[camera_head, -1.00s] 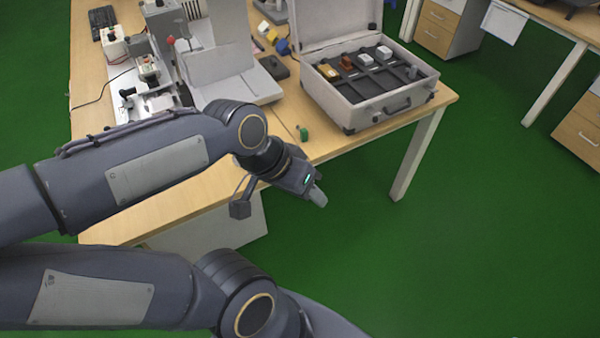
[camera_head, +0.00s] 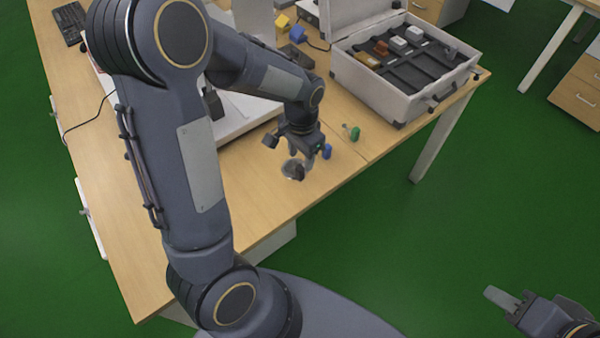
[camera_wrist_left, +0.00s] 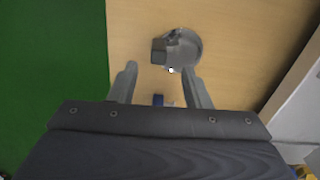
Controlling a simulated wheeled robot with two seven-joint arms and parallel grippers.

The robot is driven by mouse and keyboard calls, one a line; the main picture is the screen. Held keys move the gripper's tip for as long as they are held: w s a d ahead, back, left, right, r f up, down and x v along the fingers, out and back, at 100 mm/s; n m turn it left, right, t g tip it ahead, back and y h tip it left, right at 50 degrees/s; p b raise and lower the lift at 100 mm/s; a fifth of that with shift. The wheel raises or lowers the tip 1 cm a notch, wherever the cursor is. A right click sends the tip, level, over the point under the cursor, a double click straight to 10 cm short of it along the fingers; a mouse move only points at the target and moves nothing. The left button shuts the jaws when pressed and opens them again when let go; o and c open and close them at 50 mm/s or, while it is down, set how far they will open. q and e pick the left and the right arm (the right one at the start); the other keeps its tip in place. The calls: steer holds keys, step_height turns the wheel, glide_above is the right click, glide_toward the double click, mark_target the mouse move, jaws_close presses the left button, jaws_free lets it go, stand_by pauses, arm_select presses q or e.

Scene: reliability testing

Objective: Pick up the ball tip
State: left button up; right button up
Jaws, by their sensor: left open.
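My left gripper (camera_head: 303,160) is open and low over the table beside this piece. In the wrist view its two fingers (camera_wrist_left: 159,74) point toward it, with nothing held between them. My right gripper (camera_head: 510,304) is at the lower right over the floor, away from the table; its jaw opening is unclear.
A small blue piece (camera_head: 326,151) stands close to my left gripper, and a green piece (camera_head: 351,132) lies behind it. An open grey case (camera_head: 400,102) with several parts stands at the back right. The front table (camera_head: 255,215) area is clear.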

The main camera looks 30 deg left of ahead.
mark_target(300, 168)
arm_select(q)
steer(key=f, duration=0.2)
steer(key=shift+s+f, duration=0.3)
steer(key=shift+f, duration=0.05)
steer(key=shift+w+f, duration=0.1)
steer(key=shift+f, duration=0.3)
jaws_close()
steer(key=shift+r, duration=0.1)
